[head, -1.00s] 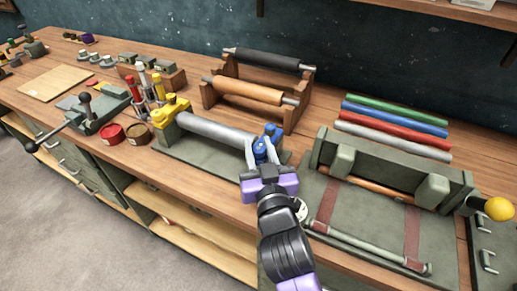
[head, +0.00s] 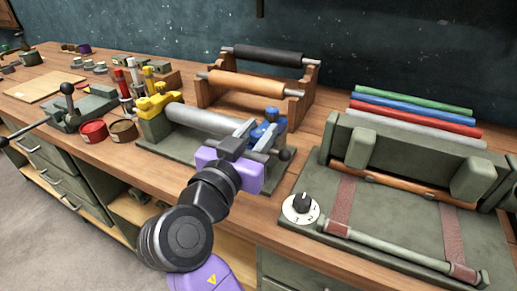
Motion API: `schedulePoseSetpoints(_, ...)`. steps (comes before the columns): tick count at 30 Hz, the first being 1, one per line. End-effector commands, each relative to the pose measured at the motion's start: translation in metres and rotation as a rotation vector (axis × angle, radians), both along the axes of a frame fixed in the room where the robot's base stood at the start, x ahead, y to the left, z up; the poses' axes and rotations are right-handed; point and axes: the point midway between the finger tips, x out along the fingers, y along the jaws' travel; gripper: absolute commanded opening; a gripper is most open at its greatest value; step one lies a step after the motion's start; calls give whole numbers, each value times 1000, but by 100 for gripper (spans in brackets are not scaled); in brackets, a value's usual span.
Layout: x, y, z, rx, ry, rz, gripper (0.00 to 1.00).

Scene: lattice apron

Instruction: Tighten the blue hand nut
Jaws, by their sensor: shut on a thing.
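A grey roller (head: 200,121) lies in a dark green fixture (head: 178,153), between a yellow end clamp (head: 157,101) and a blue one at its right end. My gripper (head: 257,135) is at the blue end, with its grey fingers shut on the blue hand nut (head: 264,132). The fingers and the purple and dark wrist hide part of the nut and the roller's right end. A smaller blue knob top (head: 271,114) shows just behind the fingers.
A green press bed with a white dial (head: 301,208) stands close on the right. A wooden rack (head: 298,100) with black and orange rollers is behind. Red (head: 93,130) and brown (head: 123,131) tins stand left of the fixture. Coloured rods (head: 412,110) lie at the back right.

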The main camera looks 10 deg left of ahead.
Motion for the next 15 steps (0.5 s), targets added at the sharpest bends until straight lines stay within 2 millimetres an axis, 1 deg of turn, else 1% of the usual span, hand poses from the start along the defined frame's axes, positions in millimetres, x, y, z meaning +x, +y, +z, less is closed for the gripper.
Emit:
schedulePoseSetpoints(1, 0, 3, -5, 2, -4, -44, 0)
schedulePoseSetpoints(15, 1, 1, -3, -1, 1, -493, 0)
